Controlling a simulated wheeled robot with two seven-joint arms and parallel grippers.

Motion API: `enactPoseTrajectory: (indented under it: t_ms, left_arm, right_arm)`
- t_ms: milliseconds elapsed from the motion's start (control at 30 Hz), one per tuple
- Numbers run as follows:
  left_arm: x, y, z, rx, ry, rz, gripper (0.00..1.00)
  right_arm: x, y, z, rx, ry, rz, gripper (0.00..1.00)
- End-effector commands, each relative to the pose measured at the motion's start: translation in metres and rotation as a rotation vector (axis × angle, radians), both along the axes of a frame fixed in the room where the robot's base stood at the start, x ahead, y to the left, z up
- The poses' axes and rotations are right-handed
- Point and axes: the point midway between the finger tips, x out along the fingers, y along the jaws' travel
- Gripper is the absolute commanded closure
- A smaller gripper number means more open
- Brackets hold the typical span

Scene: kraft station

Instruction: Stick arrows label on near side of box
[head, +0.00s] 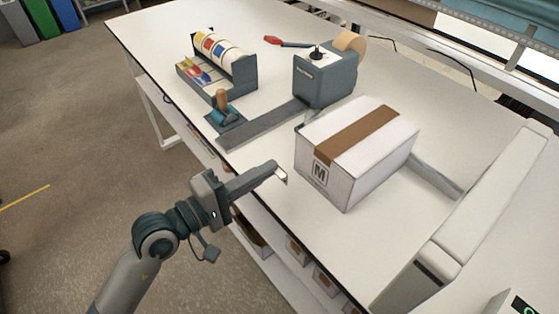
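The white box (385,163) stands closed on the table, with brown tape (356,133) across its top and down one side. A mark with a dark "M" (320,172) is on the side facing my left gripper, below the tape end. My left gripper (279,174) is just left of this side, apart from it, above the table's edge. A small pale piece shows at its fingertips; I cannot tell whether it is a label or part of the fingers. A label dispenser (219,61) with coloured rolls stands at the back left. I cannot make out an arrows label. My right gripper is not in view.
A grey tape dispenser (323,79) with a tan roll stands behind the box. A stamp with a wooden handle (222,102) is at the table's left edge. A red-handled tool (285,42) lies farther back. A long white-topped unit (490,200) borders the right.

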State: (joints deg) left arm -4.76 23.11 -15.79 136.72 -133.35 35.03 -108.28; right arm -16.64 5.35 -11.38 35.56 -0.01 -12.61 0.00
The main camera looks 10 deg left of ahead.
Motion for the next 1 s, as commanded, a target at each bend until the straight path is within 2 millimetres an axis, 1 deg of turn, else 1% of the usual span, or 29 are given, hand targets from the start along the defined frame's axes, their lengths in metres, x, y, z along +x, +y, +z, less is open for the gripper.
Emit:
enactPoseTrajectory:
  t_ms: [67,167,333,467,567,767,1000]
  left_arm:
    - [0.000,0.000,0.000,-0.004,-0.004,0.000,1.00]
    - [0.000,0.000,0.000,-0.006,-0.006,0.000,1.00]
    - [0.000,0.000,0.000,-0.006,-0.006,0.000,1.00]
    - [0.000,0.000,0.000,-0.006,-0.004,0.000,1.00]
    - [0.001,-0.001,0.000,-0.006,-0.005,0.000,1.00]
    - [0.007,-0.007,0.000,-0.007,-0.003,0.000,1.00]
    - [0.019,-0.019,0.001,-0.006,-0.004,0.000,1.00]
  right_arm:
    - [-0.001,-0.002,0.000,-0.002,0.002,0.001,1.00]
    - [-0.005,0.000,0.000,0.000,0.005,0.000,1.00]
    - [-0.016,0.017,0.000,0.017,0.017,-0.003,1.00]
    - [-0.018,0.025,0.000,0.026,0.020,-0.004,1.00]
    - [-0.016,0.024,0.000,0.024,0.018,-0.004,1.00]
    - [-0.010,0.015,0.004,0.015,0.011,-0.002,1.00]
    - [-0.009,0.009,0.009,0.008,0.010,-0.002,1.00]
